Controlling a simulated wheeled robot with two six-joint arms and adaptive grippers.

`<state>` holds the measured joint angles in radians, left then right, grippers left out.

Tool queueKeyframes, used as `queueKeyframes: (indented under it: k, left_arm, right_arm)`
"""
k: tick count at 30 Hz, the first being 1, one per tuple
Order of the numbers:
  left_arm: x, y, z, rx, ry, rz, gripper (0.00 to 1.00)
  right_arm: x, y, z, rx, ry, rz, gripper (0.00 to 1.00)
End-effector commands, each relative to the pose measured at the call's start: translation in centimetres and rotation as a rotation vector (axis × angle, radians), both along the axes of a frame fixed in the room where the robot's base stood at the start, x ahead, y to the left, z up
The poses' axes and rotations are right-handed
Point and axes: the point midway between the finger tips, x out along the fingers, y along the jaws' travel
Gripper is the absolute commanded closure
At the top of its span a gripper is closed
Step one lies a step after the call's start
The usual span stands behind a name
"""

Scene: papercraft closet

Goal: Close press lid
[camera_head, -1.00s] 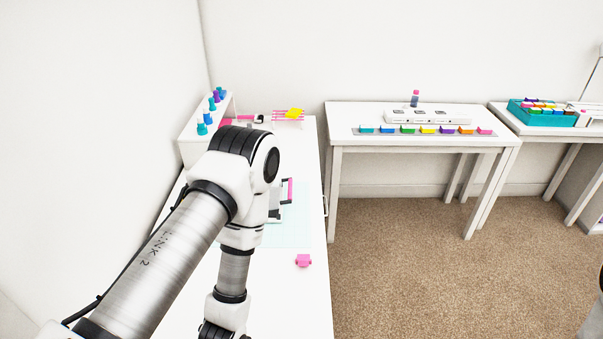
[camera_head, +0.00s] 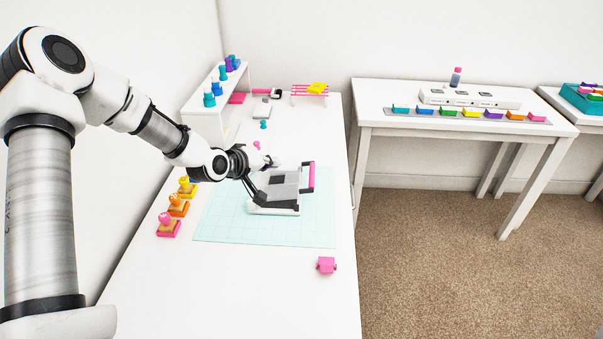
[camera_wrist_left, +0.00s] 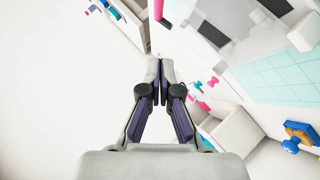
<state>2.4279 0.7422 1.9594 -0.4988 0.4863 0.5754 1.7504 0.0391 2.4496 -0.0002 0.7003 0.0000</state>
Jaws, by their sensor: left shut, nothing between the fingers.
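The press (camera_head: 275,200) is a small white and grey device on the teal cutting mat (camera_head: 225,228). A grey panel with a pink handle (camera_head: 311,177) at its right end stands tilted over the white base; I cannot tell its exact angle. My left gripper (camera_head: 274,162) is at the press's far left side, close to it; I cannot tell whether they touch. In the left wrist view the fingertips (camera_wrist_left: 160,68) are together and empty, with the blurred grey and white press (camera_wrist_left: 235,38) beyond them at the upper right. My right gripper is out of view.
Yellow, orange and pink stamps (camera_head: 168,226) stand left of the mat. A pink piece (camera_head: 327,265) lies near the right edge of the white table (camera_head: 270,300). A white shelf (camera_head: 203,120) with bottles stands at the back left. The table front is clear.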

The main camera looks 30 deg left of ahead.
Motion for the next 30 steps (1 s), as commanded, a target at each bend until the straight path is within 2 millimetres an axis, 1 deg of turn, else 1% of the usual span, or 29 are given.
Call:
queueKeyframes:
  k: [5, 14, 17, 21, 30]
  left_arm:
    - [2.6, -0.5, -1.6, 0.009, 0.005, -0.005, 1.00]
    - [8.1, -1.6, -4.9, 0.008, 0.005, -0.008, 1.00]
    - [8.5, -3.0, -6.2, 0.006, 0.006, -0.008, 1.00]
    - [8.9, -3.8, -7.2, 0.004, 0.005, -0.005, 1.00]
    - [9.0, -4.1, -7.5, 0.002, 0.003, -0.004, 1.00]
  right_arm:
    - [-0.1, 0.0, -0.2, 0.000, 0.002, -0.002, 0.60]
    - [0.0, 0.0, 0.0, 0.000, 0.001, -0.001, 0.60]
    - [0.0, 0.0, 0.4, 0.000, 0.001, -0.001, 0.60]
    - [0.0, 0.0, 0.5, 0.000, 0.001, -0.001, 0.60]
    - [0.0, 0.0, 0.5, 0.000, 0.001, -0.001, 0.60]
